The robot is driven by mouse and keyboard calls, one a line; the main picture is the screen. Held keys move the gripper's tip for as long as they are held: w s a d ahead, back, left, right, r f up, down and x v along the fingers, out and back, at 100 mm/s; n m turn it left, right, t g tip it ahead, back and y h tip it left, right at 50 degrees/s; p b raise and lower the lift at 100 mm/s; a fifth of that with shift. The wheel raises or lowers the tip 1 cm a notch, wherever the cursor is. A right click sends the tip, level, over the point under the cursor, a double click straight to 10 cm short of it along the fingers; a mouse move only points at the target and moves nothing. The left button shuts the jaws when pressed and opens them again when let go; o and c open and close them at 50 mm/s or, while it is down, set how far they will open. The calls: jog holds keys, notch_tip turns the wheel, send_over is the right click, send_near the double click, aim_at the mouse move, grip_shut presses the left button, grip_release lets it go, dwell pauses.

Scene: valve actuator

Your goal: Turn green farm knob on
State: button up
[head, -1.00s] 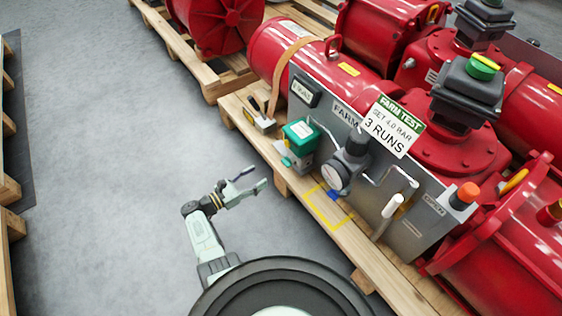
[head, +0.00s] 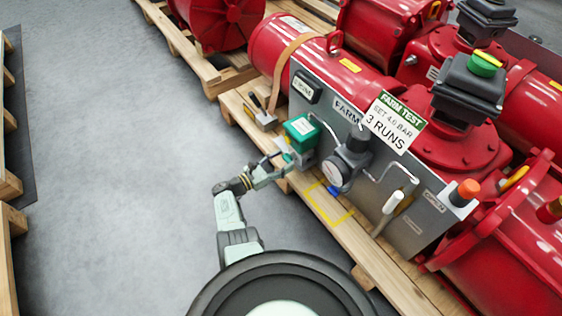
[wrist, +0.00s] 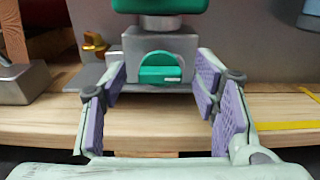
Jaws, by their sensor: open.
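The green knob (wrist: 160,68) sits on the front of a grey block below a green box (head: 301,130). In the wrist view it is a round green dial with a bar across it and a small white mark at the bar's right end. The bar lies about horizontal. My gripper (wrist: 158,95) is open, with one purple-padded finger on each side of the knob and a gap to both. Its fingers point toward the knob, which appears just beyond or between the tips. In the head view my gripper (head: 275,163) partly covers the knob.
A grey panel (head: 408,215) carries a pressure gauge (head: 334,174), a white-handled lever (head: 392,203) and an orange knob (head: 468,188). A wooden pallet (head: 350,243) runs below. A yellow fitting (wrist: 94,43) is left of the block. Open floor (head: 130,180) lies left.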

jog(key=shift+c, duration=0.5)
jog(key=c, duration=1.1)
jog(key=shift+o, duration=0.2)
